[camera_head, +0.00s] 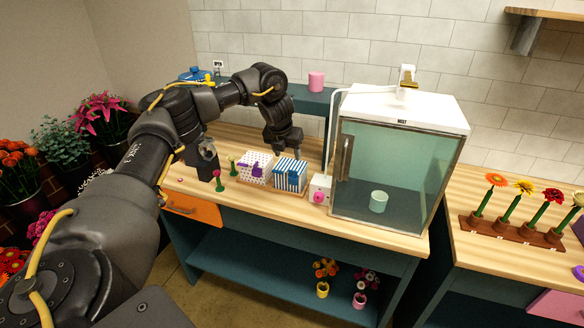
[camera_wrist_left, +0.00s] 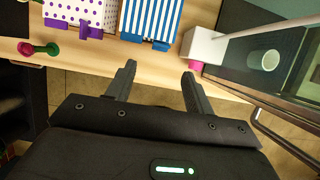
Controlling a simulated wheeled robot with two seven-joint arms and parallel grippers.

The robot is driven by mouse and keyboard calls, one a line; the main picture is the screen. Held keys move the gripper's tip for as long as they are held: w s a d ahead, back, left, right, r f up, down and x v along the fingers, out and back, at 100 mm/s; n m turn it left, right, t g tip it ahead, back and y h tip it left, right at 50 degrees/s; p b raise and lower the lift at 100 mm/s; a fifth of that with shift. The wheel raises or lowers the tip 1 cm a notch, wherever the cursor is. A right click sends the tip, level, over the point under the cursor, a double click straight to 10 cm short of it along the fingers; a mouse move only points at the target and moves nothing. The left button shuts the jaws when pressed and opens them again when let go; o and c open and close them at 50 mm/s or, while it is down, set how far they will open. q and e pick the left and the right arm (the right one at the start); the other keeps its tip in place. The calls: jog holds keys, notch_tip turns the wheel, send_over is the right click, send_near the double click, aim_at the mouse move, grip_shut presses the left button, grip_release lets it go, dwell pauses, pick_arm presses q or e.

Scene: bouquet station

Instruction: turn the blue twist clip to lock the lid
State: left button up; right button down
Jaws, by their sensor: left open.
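A blue-and-white striped box (camera_head: 290,176) stands on the wooden worktop, beside a white box with purple dots (camera_head: 254,167). In the left wrist view the striped box (camera_wrist_left: 151,16) has small blue parts (camera_wrist_left: 160,45) along its near edge; I cannot tell whether the twist clip is turned or locked. My left gripper (camera_head: 286,153) points down just behind and above the striped box. In the left wrist view its fingers (camera_wrist_left: 159,75) are spread with nothing between them, apart from the box. My right gripper is not in view.
A glass cabinet (camera_head: 390,165) with a pale cup (camera_head: 379,202) inside stands to the right. A small white unit with a pink knob (camera_head: 319,196) sits between it and the striped box. Small flower pieces (camera_head: 218,181) stand left of the boxes.

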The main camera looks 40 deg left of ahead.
aim_at(292, 171)
pick_arm(q)
jog(key=p+x, duration=0.2)
jog(key=x, duration=0.6)
jog(key=shift+w+f, duration=0.2)
jog(key=shift+f, duration=0.1)
jog(key=shift+w+f+p, duration=0.25)
jog(key=shift+f+p, duration=0.1)
jog(key=shift+f, duration=0.25)
jog(key=c, duration=1)
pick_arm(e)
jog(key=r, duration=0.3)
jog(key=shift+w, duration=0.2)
